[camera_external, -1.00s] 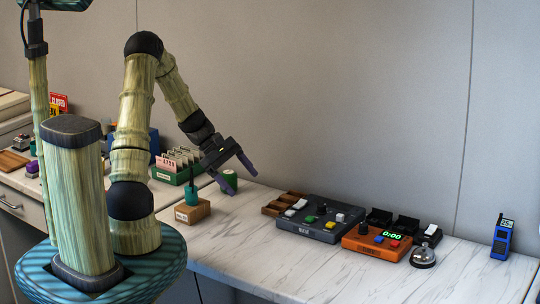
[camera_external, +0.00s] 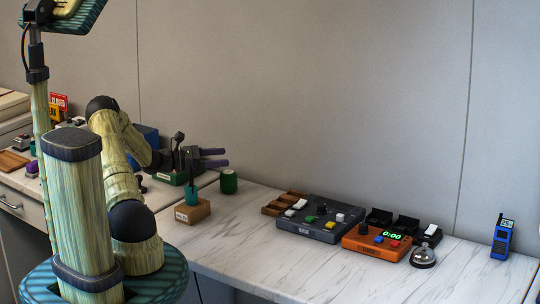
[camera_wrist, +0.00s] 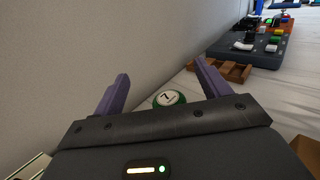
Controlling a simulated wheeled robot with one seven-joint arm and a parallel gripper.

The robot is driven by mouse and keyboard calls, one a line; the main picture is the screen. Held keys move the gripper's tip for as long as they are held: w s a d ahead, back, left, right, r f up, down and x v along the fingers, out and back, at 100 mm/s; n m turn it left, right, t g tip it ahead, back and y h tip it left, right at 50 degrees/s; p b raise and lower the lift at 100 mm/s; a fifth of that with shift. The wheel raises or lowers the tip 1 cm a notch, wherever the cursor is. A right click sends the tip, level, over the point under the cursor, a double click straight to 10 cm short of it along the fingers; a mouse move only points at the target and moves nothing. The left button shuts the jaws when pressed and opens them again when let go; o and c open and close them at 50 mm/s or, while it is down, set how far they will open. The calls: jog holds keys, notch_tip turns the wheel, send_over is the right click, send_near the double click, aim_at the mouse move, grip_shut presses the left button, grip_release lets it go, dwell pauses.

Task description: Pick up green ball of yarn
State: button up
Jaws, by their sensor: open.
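A small green object (camera_external: 228,182) stands on the marble counter, just right of the wooden block. It looks like a short cylinder rather than a clear ball of yarn. In the wrist view a green round thing (camera_wrist: 183,98) with a white marked disc on top shows between the finger bases, partly hidden by the gripper body; it looks like the same object. My gripper (camera_external: 217,158) is open and empty, with its purple fingers pointing right, above and slightly left of the green object. The spread fingers also show in the wrist view (camera_wrist: 160,74).
A wooden block (camera_external: 194,212) with a teal item on it stands in front of the green object. A wooden tray (camera_external: 284,203), dark console (camera_external: 320,228), orange timer box (camera_external: 376,246), bell (camera_external: 423,258) and blue handset (camera_external: 501,240) lie rightward. The wall is close behind.

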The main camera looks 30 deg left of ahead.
aim_at(234, 171)
jog(key=shift+f, duration=2.4)
jog(key=shift+f, duration=0.1)
jog(key=shift+f, duration=0.3)
jog(key=shift+w+d+f, duration=0.2)
jog(key=shift+d+f, duration=0.05)
jog(key=x, duration=0.4)
jog(key=shift+w+d, duration=0.15)
jog(key=shift+w, duration=0.05)
jog(key=c, duration=1.1)
